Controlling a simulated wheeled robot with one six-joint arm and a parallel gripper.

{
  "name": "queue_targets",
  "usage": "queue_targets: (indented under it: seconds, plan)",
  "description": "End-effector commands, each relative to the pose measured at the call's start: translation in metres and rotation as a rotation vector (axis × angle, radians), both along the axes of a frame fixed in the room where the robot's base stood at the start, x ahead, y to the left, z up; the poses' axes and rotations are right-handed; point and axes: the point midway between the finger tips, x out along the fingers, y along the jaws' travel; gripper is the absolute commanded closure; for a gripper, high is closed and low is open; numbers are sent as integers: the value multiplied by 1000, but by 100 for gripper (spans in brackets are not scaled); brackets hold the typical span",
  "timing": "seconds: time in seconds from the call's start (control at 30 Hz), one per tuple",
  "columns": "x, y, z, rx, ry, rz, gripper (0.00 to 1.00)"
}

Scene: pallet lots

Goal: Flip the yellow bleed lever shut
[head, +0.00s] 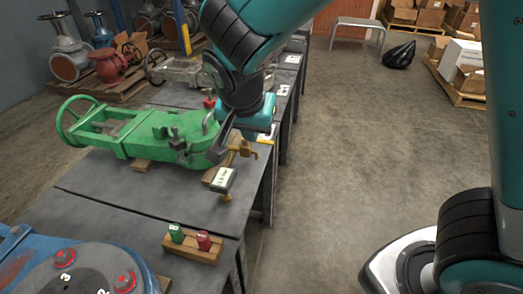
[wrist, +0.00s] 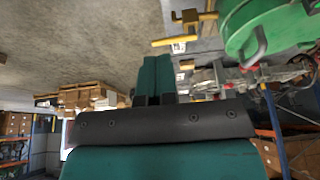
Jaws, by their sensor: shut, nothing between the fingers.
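The yellow bleed lever (wrist: 178,41) shows in the wrist view as a thin bar on a brass-yellow fitting (wrist: 190,17), at the right end of the green valve (wrist: 270,22).
A small tag stand (head: 222,180) stands close in front of the fitting. A wooden block (head: 193,246) with a green and a red piece lies nearer on the table. A blue device (head: 70,270) is at the lower left. The floor (head: 350,140) right of the table is clear.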

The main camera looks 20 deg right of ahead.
Motion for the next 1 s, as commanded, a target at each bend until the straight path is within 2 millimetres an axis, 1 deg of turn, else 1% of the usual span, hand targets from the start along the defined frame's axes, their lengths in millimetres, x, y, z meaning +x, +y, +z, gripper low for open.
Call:
queue_targets:
  seconds: [0.2, 0.33, 0.47, 0.8, 0.83, 0.9, 1.0]
  plan:
    - [0, 0, 1, 1, 2, 2, 100]
    - [2, -2, -8, 0, 4, 2, 100]
    - [7, -7, -28, -1, 6, 2, 100]
    - [29, -23, -95, -1, 7, 1, 100]
    - [32, -25, -97, 0, 3, 1, 100]
    - [43, -32, -93, 3, 1, -1, 100]
    - [52, -39, -93, 1, 3, 1, 100]
